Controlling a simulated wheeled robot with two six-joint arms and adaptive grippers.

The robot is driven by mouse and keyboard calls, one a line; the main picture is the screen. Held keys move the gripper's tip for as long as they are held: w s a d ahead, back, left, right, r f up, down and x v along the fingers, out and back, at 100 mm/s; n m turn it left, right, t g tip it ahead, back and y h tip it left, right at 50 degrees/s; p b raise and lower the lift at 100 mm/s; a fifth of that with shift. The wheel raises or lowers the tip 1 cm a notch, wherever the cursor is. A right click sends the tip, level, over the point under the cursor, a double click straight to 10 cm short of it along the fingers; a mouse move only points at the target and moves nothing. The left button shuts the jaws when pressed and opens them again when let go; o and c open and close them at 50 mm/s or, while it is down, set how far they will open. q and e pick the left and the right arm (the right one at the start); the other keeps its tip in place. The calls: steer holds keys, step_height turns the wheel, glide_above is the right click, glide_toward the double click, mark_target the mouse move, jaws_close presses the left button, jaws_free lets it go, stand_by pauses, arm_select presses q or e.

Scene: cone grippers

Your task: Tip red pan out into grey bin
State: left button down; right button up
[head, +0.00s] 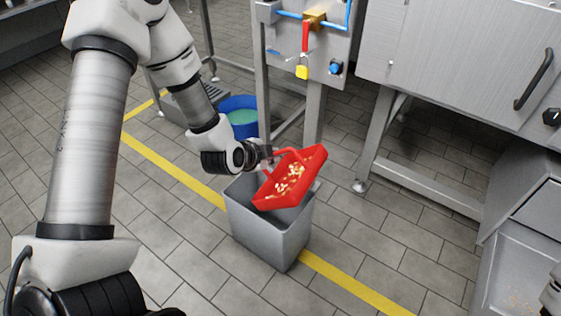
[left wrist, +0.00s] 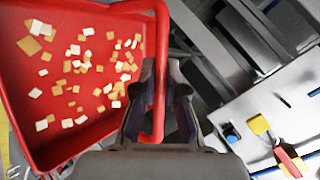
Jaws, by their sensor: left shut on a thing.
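The red pan (head: 309,171) is held in the air over the open top of the grey bin (head: 270,236). It is tilted, and pale and orange bits lie in it. My left gripper (head: 268,156) is shut on the pan's red handle. In the left wrist view the red pan (left wrist: 60,148) fills the left side, with the bits spread over its floor. The left gripper (left wrist: 157,100) shows there with its fingers on either side of the handle. The inside of the bin is mostly hidden by the pan.
A blue bucket (head: 238,104) with greenish liquid stands behind the bin. A metal frame with a panel (head: 318,45) of valves and pipes rises behind. A steel cabinet (head: 460,45) stands at the right. A yellow line (head: 172,170) crosses the tiled floor, which is open around the bin.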

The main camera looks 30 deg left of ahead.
arm_select(q)
steer(key=a+f+n+h+b, duration=0.1)
steer(key=a+n+h+b, duration=0.1)
steer(key=a+b, duration=0.1)
steer(key=a+f+n+h+b, duration=0.1)
steer(key=a+h, duration=0.1)
steer(key=shift+s+f+t+b, duration=0.1)
steer(key=shift+f+t+b, duration=0.2)
steer(key=shift+f, duration=0.05)
steer(key=shift+a+h+b, duration=0.25)
steer(key=shift+h+b, duration=0.15)
steer(key=shift+b, duration=0.05)
steer(key=shift+r, duration=0.1)
